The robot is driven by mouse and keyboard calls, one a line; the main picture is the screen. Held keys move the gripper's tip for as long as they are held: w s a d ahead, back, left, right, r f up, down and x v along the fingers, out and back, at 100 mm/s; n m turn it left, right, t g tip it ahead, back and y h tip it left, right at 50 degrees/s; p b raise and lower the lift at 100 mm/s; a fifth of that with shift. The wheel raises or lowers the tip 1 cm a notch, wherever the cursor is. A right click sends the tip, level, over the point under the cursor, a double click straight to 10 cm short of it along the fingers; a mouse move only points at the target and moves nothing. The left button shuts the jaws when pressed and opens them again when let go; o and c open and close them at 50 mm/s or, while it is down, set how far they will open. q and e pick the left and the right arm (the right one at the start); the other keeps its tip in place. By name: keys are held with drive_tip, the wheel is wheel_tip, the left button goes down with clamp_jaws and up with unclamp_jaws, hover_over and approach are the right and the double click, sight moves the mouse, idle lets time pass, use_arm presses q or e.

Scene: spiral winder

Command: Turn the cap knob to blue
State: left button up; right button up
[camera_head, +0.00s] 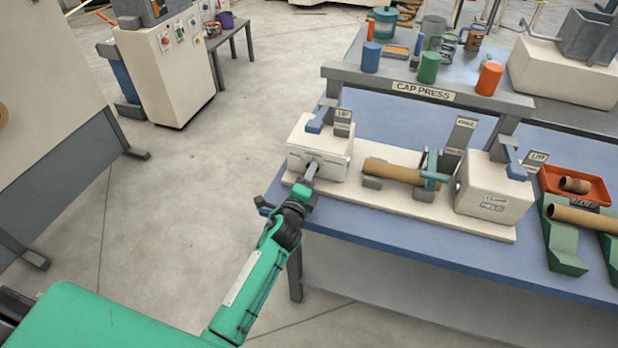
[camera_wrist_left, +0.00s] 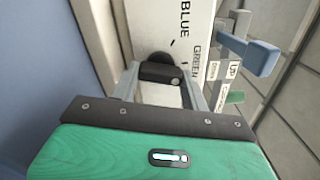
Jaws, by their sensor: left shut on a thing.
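The cap knob (camera_wrist_left: 160,73) is a small dark knob on the front of the left white press box (camera_head: 329,146). The words BLUE and GREEN are printed beside it on the panel (camera_wrist_left: 192,30) in the left wrist view, with short dark marks near them. My left gripper (camera_head: 312,168) reaches the front of this box; in the left wrist view its two grey fingers (camera_wrist_left: 163,76) are shut on the knob, one on each side. I cannot tell which mark the knob points to. In the head view the gripper mostly hides the knob.
A brown tube (camera_head: 393,171) lies on supports between the left box and the right white box (camera_head: 492,189). A shelf marked CAP PRESS (camera_head: 423,91) holds several coloured cups. Open floor lies left of the bench.

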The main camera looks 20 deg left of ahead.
use_arm(q)
drive_tip(key=n, duration=0.4)
drive_tip(key=shift+n, duration=0.4)
drive_tip(key=n+p, duration=0.1)
drive_tip(key=n, duration=0.2)
drive_tip(key=shift+r+n, duration=0.1)
drive_tip(key=shift+n, duration=1.1)
drive_tip(key=shift+n+p, duration=0.3)
drive_tip(key=shift+n, duration=1.4)
drive_tip(key=shift+n+p, duration=0.35)
drive_tip(key=shift+n, duration=0.15)
use_arm(e)
drive_tip(key=shift+s+d+r, duration=0.1)
drive_tip(key=shift+s+r, duration=0.5)
drive_tip(key=shift+r, duration=0.25)
